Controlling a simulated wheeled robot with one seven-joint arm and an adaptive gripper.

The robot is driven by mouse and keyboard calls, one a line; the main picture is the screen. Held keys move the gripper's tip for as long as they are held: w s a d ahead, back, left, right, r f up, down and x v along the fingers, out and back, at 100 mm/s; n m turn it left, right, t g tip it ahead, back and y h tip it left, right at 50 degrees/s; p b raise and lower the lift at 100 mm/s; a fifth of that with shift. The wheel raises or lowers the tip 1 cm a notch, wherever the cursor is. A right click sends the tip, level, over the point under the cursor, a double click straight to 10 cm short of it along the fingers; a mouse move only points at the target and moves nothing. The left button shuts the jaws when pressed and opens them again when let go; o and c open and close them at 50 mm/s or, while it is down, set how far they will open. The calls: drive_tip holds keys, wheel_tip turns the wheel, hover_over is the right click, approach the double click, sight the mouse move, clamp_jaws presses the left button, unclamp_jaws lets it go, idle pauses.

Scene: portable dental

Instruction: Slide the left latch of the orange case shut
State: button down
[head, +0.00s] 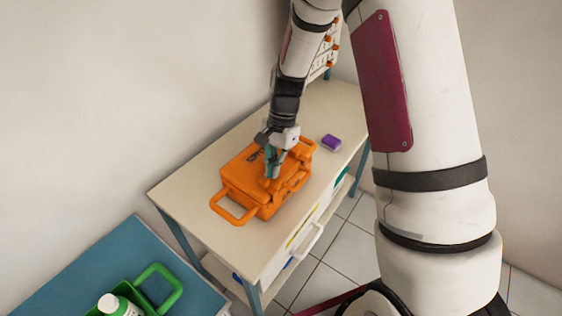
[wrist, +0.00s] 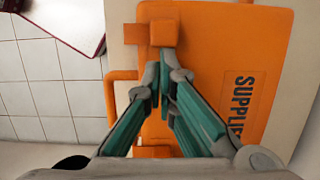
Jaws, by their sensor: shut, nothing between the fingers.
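The orange case (head: 241,177) lies closed on the cream-topped table, and its lid with dark "SUPPLI…" lettering fills much of the wrist view (wrist: 225,40). The left latch (wrist: 163,32) is a raised orange block near the lid's edge, at the top of the wrist view. My gripper (head: 270,177) points down over the case's front edge. In the wrist view its teal fingers (wrist: 163,75) are shut and empty, with the tips just below the latch block; I cannot tell if they touch it. A second orange latch part (wrist: 152,151) is mostly hidden behind the fingers.
A purple box (head: 331,142) stands on the table (head: 185,195) beyond the case. An orange loop handle (head: 231,210) sticks out at the case's near end. A blue-topped surface (head: 110,258) at lower left holds a green carrier (head: 160,280) and a white bottle (head: 110,303).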

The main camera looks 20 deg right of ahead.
idle(0.3)
drive_tip(key=shift+w+d+r, duration=0.1)
drive_tip(key=shift+r, duration=0.15)
drive_tip(key=v, duration=1.1)
drive_tip(key=shift+r, duration=0.2)
drive_tip(key=s+r+n+t+h, duration=0.1)
drive_tip(key=s+r+n+t, duration=0.35)
drive_tip(key=s+r, duration=0.75)
drive_tip(key=s+r+n+t+h, duration=0.1)
drive_tip(key=s+r+n+t, duration=0.1)
drive_tip(key=s+r+n, duration=0.2)
drive_tip(key=s+n, duration=0.3)
drive_tip(key=s, duration=0.5)
